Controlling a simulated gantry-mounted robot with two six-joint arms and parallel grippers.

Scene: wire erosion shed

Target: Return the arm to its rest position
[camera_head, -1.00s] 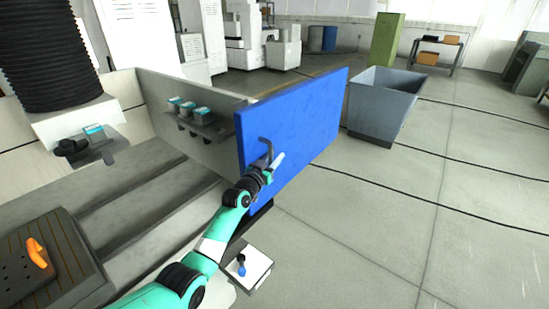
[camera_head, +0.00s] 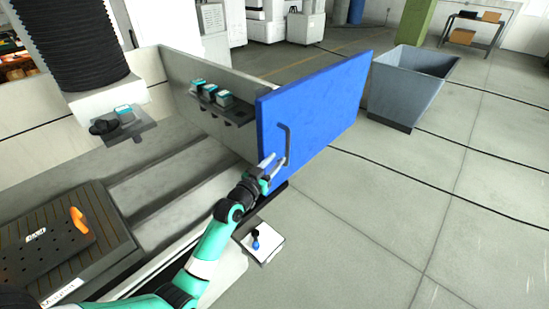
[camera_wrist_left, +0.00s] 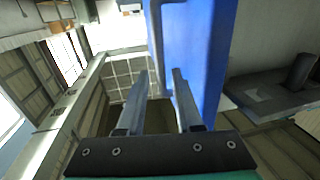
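My left gripper (camera_head: 272,162) is at the front of a blue panel (camera_head: 325,108) with a dark bar handle (camera_head: 287,145). Its fingers are just left of the handle's lower part; I cannot tell whether they touch it. In the left wrist view the two fingers (camera_wrist_left: 160,85) stand apart with nothing visible held between them. There the blue panel (camera_wrist_left: 205,45) rises behind and beside the right-hand finger. My left arm reaches in from the bottom of the head view. My right gripper is not in view.
Grey walls and a stepped bed lie left of the panel, with small teal-topped boxes on a wall shelf (camera_head: 238,115). A perforated plate with an orange handle (camera_head: 79,220) lies at lower left. A grey bin (camera_head: 408,85) stands right of the panel. Floor at right is clear.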

